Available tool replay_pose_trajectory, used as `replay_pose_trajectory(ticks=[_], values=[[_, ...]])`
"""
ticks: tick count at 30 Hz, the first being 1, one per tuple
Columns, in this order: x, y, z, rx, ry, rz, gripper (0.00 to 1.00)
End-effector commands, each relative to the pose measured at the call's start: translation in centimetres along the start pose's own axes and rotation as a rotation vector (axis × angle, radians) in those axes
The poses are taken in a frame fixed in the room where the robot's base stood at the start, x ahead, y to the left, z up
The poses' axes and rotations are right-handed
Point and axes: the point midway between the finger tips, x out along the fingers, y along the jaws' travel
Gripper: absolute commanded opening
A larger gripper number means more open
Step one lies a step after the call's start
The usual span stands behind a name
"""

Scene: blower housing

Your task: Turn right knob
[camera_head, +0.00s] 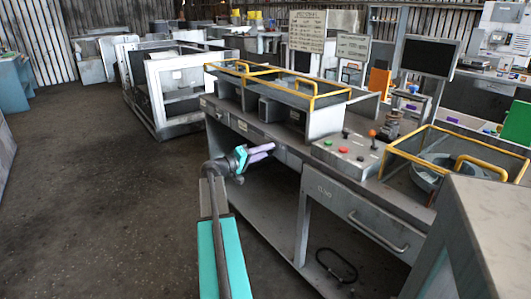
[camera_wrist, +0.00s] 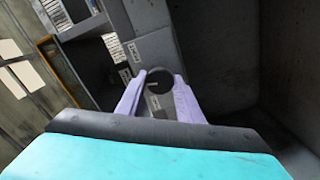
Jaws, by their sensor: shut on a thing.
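A round dark knob (camera_wrist: 159,80) with a small pale mark sits on the grey front panel (camera_wrist: 150,47) of the bench in the wrist view. The two lilac fingers of my gripper (camera_wrist: 160,76) stand on either side of it and are shut on it. In the head view my gripper (camera_head: 270,149) reaches the bench front below the worktop. The knob cannot be made out there, and my fingers cover that part of the panel. White labels (camera_wrist: 133,52) show beside the knob in the wrist view.
A drawer (camera_head: 362,215) is at the lower right, with a black loop (camera_head: 337,267) on the shelf below. The floor (camera_head: 100,190) to the left is clear.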

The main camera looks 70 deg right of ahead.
Motion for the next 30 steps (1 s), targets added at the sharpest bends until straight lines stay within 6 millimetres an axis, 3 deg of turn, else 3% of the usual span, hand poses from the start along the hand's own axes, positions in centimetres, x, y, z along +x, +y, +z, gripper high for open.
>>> replay_pose_trajectory(ticks=[9, 20, 21, 23, 24, 30], values=[[-0.04, 0.0, -0.01, -0.163, 0.0, -0.001, 0.11], [-0.04, -0.03, 0.01, -0.18, 0.0, -0.001, 0.11], [-0.04, -0.04, 0.01, -0.18, 0.0, -0.001, 0.38], [-0.04, -0.04, 0.01, -0.18, 0.0, -0.001, 0.48], [-0.04, -0.03, 0.01, -0.179, 0.0, -0.001, 0.52], [-0.02, -0.02, 0.01, -0.179, 0.0, 0.0, 0.52]])
